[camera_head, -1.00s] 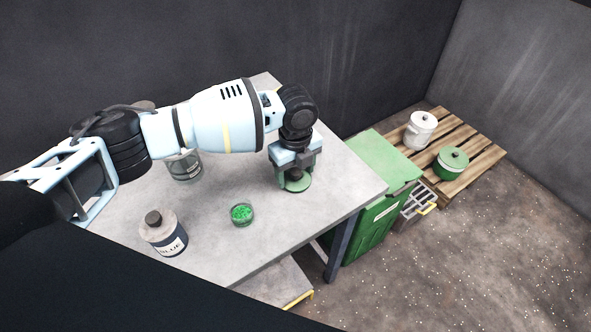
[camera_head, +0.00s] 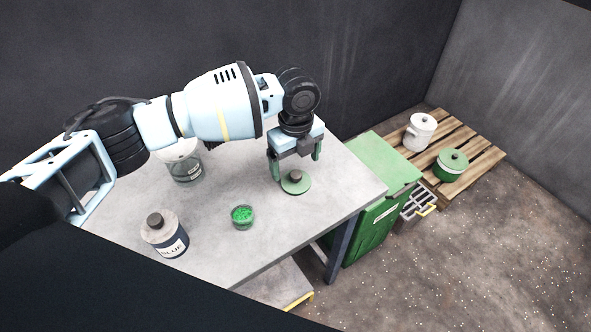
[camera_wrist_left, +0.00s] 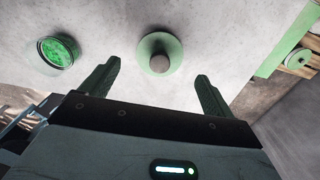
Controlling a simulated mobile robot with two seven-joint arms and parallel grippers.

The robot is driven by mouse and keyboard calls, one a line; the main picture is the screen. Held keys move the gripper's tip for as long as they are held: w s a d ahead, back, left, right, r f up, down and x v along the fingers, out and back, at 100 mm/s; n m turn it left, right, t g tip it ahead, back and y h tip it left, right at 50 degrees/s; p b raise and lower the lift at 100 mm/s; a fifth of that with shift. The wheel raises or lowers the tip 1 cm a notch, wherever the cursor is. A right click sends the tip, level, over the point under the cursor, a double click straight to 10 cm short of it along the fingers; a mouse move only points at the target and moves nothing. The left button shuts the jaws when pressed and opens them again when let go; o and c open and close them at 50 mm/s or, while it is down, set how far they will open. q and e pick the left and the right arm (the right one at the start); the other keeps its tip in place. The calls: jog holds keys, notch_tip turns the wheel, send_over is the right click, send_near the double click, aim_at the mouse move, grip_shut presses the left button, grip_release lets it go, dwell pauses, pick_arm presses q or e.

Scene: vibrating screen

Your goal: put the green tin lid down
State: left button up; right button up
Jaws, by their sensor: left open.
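The green tin lid (camera_head: 296,184), a flat green disc with a dark round knob, lies on the grey table (camera_head: 335,190) near its right part. It also shows in the left wrist view (camera_wrist_left: 174,48), lying flat with its knob facing the camera. My left gripper (camera_head: 295,168) is open just above and behind the lid. In the left wrist view its two green fingers (camera_wrist_left: 155,82) stand wide apart with nothing between them, and the lid lies beyond the fingertips. My right gripper is not in view.
A small dish of green granules (camera_head: 242,216), a blue-labelled jar (camera_head: 165,236) and a glass jar (camera_head: 186,169) stand on the table. A green bin (camera_head: 376,222) adjoins its right side. A pallet (camera_head: 479,163) holds a white pot (camera_head: 420,132) and a green tin (camera_head: 451,165).

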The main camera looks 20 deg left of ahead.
aim_at(296, 174)
pick_arm(q)
notch_tip(296, 174, up, 8)
jog(key=shift+f, duration=0.25)
dwell(0.5)
